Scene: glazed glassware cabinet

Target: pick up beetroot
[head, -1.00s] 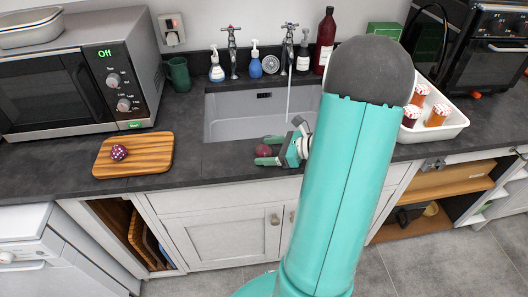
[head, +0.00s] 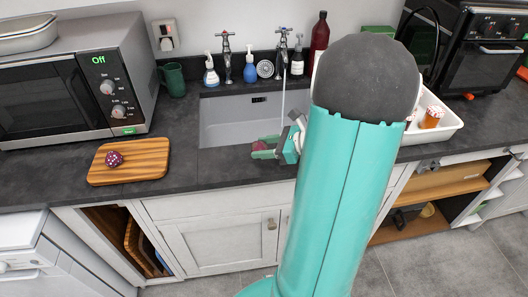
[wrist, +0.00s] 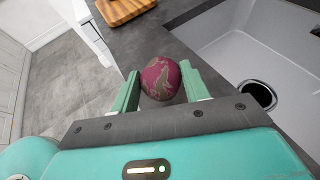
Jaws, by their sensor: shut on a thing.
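The beetroot is a round, dark red-purple thing with greyish patches, seen in the wrist view (wrist: 161,78) between the two green fingers of my gripper (wrist: 159,88). My gripper is shut on it. In the head view my gripper (head: 265,149) is at the front edge of the sink, and the beetroot (head: 259,146) shows only partly between its fingers. From these views I cannot tell how far the beetroot is above the worktop.
A wooden board (head: 146,163) with a purple, white-spotted thing (head: 114,158) on it lies to the left. The sink (head: 226,125) has a running tap (head: 284,45). A microwave (head: 70,80) stands at the left. A white tray (head: 450,128) with jars (head: 432,116) is at the right.

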